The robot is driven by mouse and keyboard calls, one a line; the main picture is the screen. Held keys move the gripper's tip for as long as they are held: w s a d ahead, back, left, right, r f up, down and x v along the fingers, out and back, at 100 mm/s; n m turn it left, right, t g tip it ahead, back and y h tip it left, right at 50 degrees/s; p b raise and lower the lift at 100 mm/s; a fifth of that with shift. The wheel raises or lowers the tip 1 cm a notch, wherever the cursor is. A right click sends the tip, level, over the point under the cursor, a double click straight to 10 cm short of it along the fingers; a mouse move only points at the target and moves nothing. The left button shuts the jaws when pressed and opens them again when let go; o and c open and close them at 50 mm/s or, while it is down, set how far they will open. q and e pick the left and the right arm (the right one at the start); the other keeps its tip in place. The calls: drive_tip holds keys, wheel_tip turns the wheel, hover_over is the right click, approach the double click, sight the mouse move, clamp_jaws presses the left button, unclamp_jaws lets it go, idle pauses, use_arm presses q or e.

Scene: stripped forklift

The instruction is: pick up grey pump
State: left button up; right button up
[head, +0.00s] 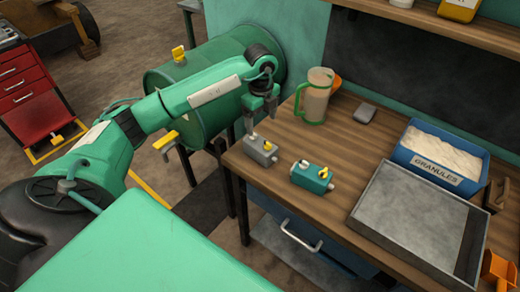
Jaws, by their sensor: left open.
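The grey pump (261,151) is a small grey block with a pale knob and a yellow knob on top. It sits on the wooden workbench (333,222) near its left corner. My left gripper (261,122) points down just above the grey pump, with its fingers apart. One fingertip is close to the pale knob; whether it touches cannot be told. A similar teal pump (313,177) with white and yellow knobs stands to the right of the grey one. My right gripper is not in view.
A beige jug (316,96) with a green handle stands behind the pumps. A grey tray (418,217), a blue granules bin (435,160) and a dark grey block (365,113) occupy the bench's right side.

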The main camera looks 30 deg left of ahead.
sight(260, 143)
use_arm(q)
drive_tip(key=f, duration=0.2)
drive_tip(key=f+p, duration=0.1)
drive_tip(key=f, duration=0.2)
drive_tip(key=f+p, duration=0.1)
drive_tip(key=f, duration=0.2)
drive_tip(key=shift+a+f, duration=0.1)
drive_tip(key=shift+a, duration=0.15)
wheel_tip(260, 143, down, 5)
drive_tip(key=p, duration=0.2)
drive_tip(key=shift+p, duration=0.3)
drive_tip(key=shift+f, duration=0.2)
drive_tip(key=shift+c, duration=0.4)
drive_tip(key=c, duration=1.4)
drive_tip(key=shift+w+r, duration=0.1)
clamp_jaws()
